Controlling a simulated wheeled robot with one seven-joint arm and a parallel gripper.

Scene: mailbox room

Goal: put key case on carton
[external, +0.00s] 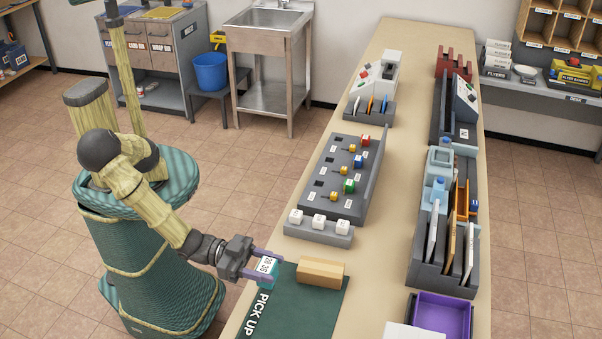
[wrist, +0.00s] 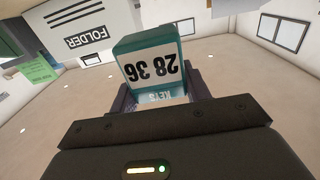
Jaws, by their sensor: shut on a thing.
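The key case is a teal box (wrist: 148,47) with a white label reading "28 36" and "KEYS", upside down in the wrist view. My gripper (external: 262,268) is shut on the key case (external: 267,267) near the "PICK UP" end of the dark green mat (external: 322,310). In the wrist view the case stands between my gripper's fingers (wrist: 158,100). The carton (external: 320,272), a tan box, lies on the mat just right of the held case. A small gap seems to separate case and carton. Whether the case touches the mat cannot be told.
Behind the carton stands a grey rack (external: 318,231) with several white cubes, and a key board (external: 345,180) beyond it. A dark sorter (external: 436,260) holds upright folders at the right. A purple tray (external: 440,314) and a white sheet (external: 412,331) are at the front right.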

